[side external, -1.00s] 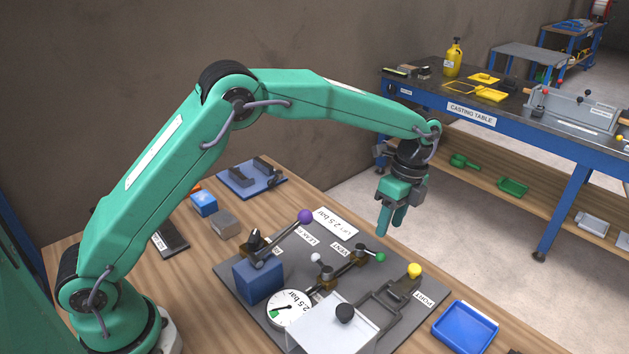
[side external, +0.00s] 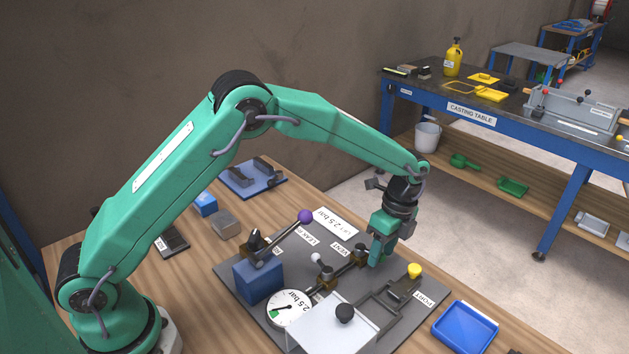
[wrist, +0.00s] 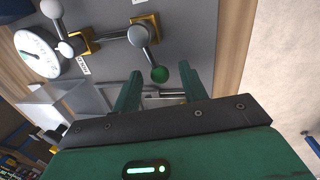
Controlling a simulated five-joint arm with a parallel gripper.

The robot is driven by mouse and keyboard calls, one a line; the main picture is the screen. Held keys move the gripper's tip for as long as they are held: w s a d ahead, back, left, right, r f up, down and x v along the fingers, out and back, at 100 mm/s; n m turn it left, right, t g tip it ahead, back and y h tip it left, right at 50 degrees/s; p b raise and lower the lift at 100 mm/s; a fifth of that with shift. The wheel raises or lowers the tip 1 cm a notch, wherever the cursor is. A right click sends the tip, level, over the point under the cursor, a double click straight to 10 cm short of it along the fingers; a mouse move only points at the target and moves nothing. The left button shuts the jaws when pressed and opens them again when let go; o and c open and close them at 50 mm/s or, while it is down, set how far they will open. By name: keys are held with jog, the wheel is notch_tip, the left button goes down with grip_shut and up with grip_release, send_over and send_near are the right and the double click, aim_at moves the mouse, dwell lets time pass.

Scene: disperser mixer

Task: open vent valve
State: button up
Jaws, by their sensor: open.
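My gripper (wrist: 160,67) is open, with one green finger on each side of the knob in that picture. Whether the fingers touch the knob or how far above it they are, I cannot tell. The VENT label (side external: 341,247) lies beside the row.
A white-knobbed valve (side external: 316,259) and a pressure gauge (side external: 289,308) share the grey plate. A purple-knobbed lever (side external: 305,216) stands behind, a yellow knob (side external: 414,271) to the right, and a clear cover (side external: 330,328) in front. A blue tray (side external: 465,328) sits right of the plate.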

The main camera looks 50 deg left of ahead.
grip_shut()
jog(key=shift+w, duration=0.1)
jog(key=shift+w+a+n, duration=0.15)
jog(key=shift+w+n, duration=0.05)
jog(key=shift+n, duration=0.5)
grip_release()
jog(key=shift+r, duration=0.1)
notch_tip(320, 180, up, 8)
jog(key=w, duration=0.1)
jog(key=shift+w+d+f, duration=0.15)
jog(key=shift+d+f, duration=0.05)
